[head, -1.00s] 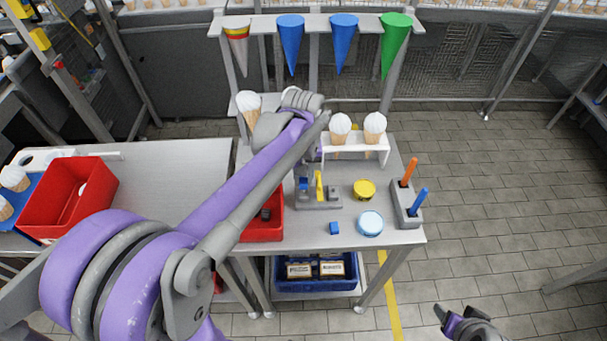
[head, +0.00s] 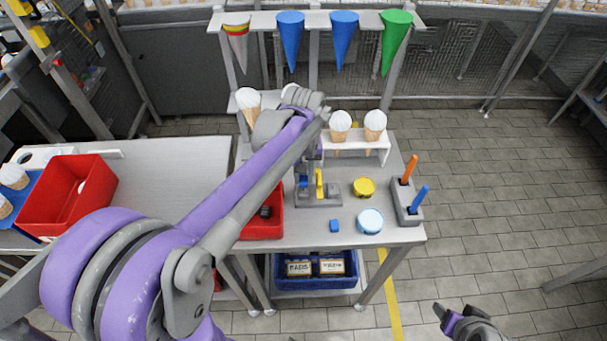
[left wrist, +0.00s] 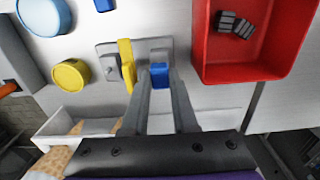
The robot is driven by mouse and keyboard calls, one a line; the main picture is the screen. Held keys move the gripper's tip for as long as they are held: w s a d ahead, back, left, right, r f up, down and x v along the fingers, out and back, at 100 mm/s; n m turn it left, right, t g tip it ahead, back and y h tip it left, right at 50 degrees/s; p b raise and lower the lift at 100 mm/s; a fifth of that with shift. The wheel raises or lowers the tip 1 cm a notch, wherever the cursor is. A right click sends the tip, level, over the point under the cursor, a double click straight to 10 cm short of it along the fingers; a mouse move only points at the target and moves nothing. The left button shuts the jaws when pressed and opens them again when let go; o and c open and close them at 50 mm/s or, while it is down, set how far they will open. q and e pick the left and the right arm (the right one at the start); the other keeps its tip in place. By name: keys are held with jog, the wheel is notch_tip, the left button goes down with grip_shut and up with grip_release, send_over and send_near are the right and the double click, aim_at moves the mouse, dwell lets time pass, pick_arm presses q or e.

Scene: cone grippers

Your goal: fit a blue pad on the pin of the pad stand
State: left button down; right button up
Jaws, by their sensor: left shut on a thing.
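The pad stand (head: 333,200) is a grey base on the right-hand table, with a yellow upright part (head: 319,186). It shows in the left wrist view as a grey plate (left wrist: 108,48) too. My left gripper (left wrist: 160,82) is shut on a blue pad (left wrist: 159,73), which is at the stand beside the yellow part. The fingers hide the pin there, so I cannot tell whether the pad is on it. A second blue pad (head: 334,226) lies loose on the table in front of the stand. My right gripper (head: 447,316) is low at the right, away from the table.
A red bin (left wrist: 290,68) with grey pads stands beside the stand. A yellow tub (head: 364,187), a light-blue tub (head: 369,222) and a tool holder (head: 405,208) are on the right. A white cone rack (head: 357,144) stands behind.

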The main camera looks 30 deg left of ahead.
pick_arm(q)
jog(key=shift+f+b, duration=0.8)
jog(key=shift+f, duration=0.65)
pick_arm(e)
jog(key=shift+s+f, duration=0.25)
jog(key=shift+f, duration=0.35)
jog(key=shift+s+f, duration=0.2)
jog(key=shift+f, duration=0.35)
dwell(0.3)
pick_arm(q)
jog(key=c, duration=0.6)
grip_release()
jog(key=shift+o, duration=1)
pick_arm(e)
jog(key=shift+a, duration=0.1)
pick_arm(q)
jog(key=shift+r, duration=0.1)
pick_arm(e)
jog(key=shift+r, duration=0.1)
